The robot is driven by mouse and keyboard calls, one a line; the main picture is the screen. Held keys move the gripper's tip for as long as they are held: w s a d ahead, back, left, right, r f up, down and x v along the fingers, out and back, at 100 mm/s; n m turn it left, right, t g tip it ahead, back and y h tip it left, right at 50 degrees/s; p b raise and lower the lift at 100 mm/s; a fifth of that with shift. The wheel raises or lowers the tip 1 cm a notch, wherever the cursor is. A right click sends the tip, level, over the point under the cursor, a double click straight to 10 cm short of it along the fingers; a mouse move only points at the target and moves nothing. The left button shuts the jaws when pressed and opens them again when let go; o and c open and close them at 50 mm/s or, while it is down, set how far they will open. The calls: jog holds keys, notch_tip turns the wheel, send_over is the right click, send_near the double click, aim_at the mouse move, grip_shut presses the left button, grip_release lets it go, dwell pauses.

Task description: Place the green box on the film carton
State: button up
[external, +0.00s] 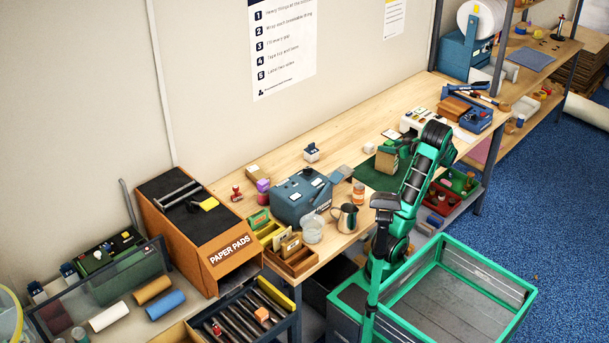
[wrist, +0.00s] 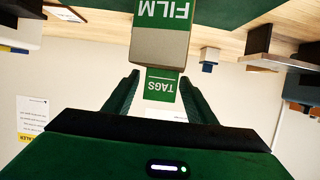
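The wrist view is upside down. In it, the film carton (wrist: 160,45), tan with a green FILM band, is at top centre. The green box (wrist: 160,84), marked TAGS with a white part, meets the carton's top side and appears to rest on it. My gripper (wrist: 161,82) has its two dark fingers apart, one on each side of the green box. A gap shows at the left finger; contact at the right cannot be told. In the external view, the film carton (external: 385,162) stands on the green mat (external: 371,177); my arm hides the gripper.
A blue-grey machine (external: 300,197), a metal jug (external: 345,217) and an orange-labelled jar (external: 358,193) stand left of the mat. A red tray (external: 448,200) lies to the right. A green-rimmed crate (external: 490,262) stands in front.

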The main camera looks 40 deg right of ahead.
jog(key=shift+r, duration=0.1)
jog(key=v, duration=1.2)
dwell(0.4)
jog(key=w+a+g, duration=0.2)
jog(key=a+g, duration=0.7)
jog(key=a, duration=0.8)
jog(key=s+a+f+m+g, duration=0.2)
jog(key=s+a+f, duration=0.3)
jog(key=a, duration=0.3)
jog(key=s+a+f+m+g, duration=0.3)
jog(key=s+a+f+m, duration=0.1)
jog(key=s+a, duration=0.3)
jog(key=shift+a+f, duration=0.35)
jog(key=shift+a, duration=0.5)
